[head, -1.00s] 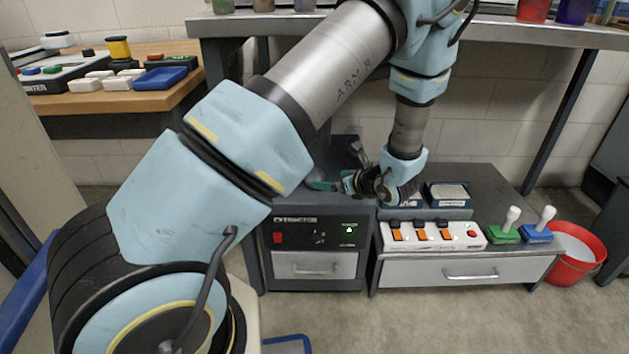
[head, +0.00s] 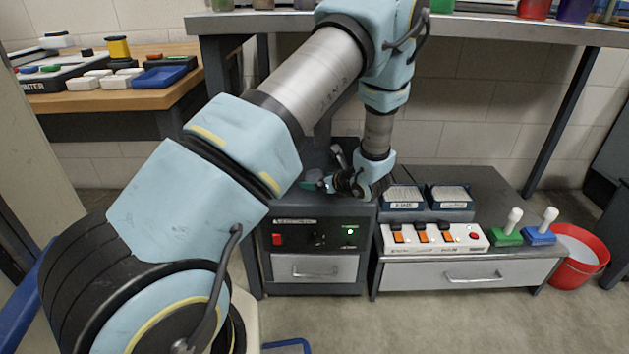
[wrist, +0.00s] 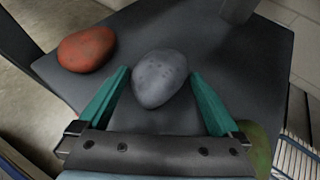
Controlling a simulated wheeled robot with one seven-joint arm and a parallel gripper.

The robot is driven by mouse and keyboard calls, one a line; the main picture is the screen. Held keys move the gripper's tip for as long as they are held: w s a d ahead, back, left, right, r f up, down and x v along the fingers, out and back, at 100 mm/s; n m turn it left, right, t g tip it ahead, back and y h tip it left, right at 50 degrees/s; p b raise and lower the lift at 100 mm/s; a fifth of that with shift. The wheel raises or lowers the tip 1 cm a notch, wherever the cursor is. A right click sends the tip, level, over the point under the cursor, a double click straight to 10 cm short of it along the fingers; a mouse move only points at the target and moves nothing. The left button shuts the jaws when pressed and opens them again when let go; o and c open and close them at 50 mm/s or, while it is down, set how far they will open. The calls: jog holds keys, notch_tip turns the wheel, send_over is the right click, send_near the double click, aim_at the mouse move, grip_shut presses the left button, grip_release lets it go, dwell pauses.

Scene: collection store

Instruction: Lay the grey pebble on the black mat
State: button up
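The grey pebble (wrist: 159,78), smooth and speckled, rests on a dark grey top (wrist: 235,75) in the wrist view. My gripper (wrist: 159,76) has two teal fingers spread wide, one on each side of the pebble's near part, with gaps between them and the pebble. In the head view my gripper (head: 320,186) is low over the top of the dark cabinet with the red switch. The pebble cannot be made out surely there. I cannot pick out a separate black mat in either view.
A reddish pebble (wrist: 87,50) lies left of the grey one. A greenish object (wrist: 258,145) is partly hidden beside the right finger. In the head view, two labelled trays (head: 404,197), a white switch box (head: 433,237) and two joysticks stand to the right.

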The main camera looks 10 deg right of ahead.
grip_shut()
dwell(0.6)
